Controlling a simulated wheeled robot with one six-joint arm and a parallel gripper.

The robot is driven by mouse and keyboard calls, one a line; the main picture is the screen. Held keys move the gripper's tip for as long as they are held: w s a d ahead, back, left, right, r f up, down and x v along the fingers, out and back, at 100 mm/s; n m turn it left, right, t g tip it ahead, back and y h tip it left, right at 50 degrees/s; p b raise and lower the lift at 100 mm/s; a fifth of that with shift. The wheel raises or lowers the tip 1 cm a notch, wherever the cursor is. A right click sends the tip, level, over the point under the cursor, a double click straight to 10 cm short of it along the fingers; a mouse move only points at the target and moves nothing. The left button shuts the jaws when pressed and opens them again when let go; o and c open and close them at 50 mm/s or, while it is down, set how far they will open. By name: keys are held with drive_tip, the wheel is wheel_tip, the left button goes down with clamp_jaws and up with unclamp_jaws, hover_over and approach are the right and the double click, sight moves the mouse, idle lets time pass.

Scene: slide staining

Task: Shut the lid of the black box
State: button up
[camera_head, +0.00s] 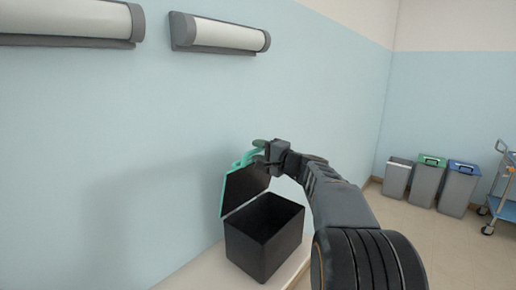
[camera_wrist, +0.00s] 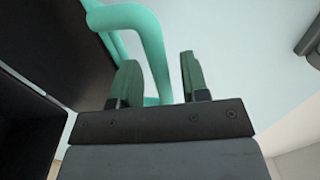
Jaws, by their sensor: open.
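The black box (camera_head: 264,243) stands on a pale surface against the blue wall, with its dark inside showing. Its lid (camera_head: 245,187) is raised, hinged at the wall side and tilted up, with a teal edge and teal handle (camera_head: 245,158). My gripper (camera_head: 260,152) is at the top of the lid, by the handle. In the wrist view the two fingers (camera_wrist: 158,80) are apart, and a bar of the teal handle (camera_wrist: 150,45) passes between them. I cannot tell whether a finger touches it. The lid's dark underside (camera_wrist: 55,45) fills the upper left there.
Two wall lamps (camera_head: 220,34) hang above on the wall. Several grey bins (camera_head: 427,184) and a blue trolley (camera_head: 504,207) stand on the floor at the right, away from the box. The air above the box opening is mostly clear, with my arm to its right.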

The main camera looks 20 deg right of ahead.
drive_tip(key=shift+w+a, duration=0.2)
drive_tip(key=shift+w, duration=0.2)
drive_tip(key=shift+c, duration=0.4)
clamp_jaws()
